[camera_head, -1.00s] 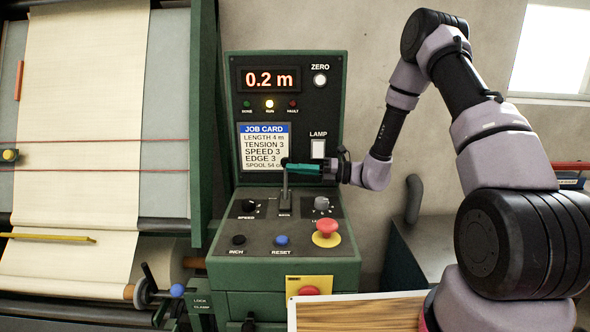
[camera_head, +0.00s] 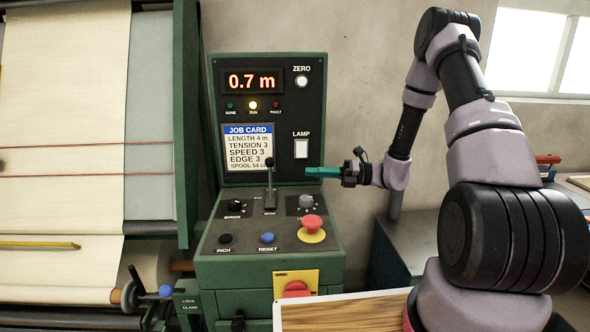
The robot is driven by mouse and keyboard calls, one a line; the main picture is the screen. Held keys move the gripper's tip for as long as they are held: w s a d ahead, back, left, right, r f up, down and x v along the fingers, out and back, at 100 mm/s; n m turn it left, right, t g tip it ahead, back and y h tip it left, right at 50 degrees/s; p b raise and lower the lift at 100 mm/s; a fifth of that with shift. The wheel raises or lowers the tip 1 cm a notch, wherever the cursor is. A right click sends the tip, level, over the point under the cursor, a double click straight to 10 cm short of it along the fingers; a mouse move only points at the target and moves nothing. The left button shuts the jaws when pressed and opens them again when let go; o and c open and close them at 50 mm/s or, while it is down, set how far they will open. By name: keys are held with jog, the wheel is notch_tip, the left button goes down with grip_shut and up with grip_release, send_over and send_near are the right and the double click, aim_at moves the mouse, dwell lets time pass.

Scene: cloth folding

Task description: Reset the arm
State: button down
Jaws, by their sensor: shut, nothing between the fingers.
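My gripper (camera_head: 310,172) has teal fingers, which are shut and empty. It points left and hovers in front of the right edge of the green control console (camera_head: 327,110), below the white lamp switch (camera_head: 301,148). My arm (camera_head: 450,100) rises from the right, bends at the top and comes down to the gripper. The run lever (camera_head: 270,182), with a dark knob, stands upright on the console to the left of the fingertips. A clear gap shows between lever and fingers.
The red emergency button (camera_head: 312,224) stands below the gripper. The blue reset button (camera_head: 267,238) and speed knob (camera_head: 234,208) are on the sloping panel. The display (camera_head: 252,81) reads 0.7 m. Cloth (camera_head: 60,90) hangs on the left. A wood-topped board (camera_head: 350,312) lies in front.

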jog(key=s+d+r+n+g+h, duration=0.1)
jog(key=s+r+n+g+h, duration=0.3)
jog(key=s+r+n+h, duration=0.65)
jog(key=s+d+r+n+t+h, duration=0.5)
jog(key=s+d+r+n+t, duration=0.4)
jog(key=s+r+n, duration=0.4)
jog(key=shift+d+r+n+h, duration=0.35)
jog(key=shift+d+r+n, duration=0.55)
jog(key=shift+n, duration=0.85)
jog(key=shift+a+r, duration=0.15)
jog(key=shift+a, duration=0.05)
dwell(3.7)
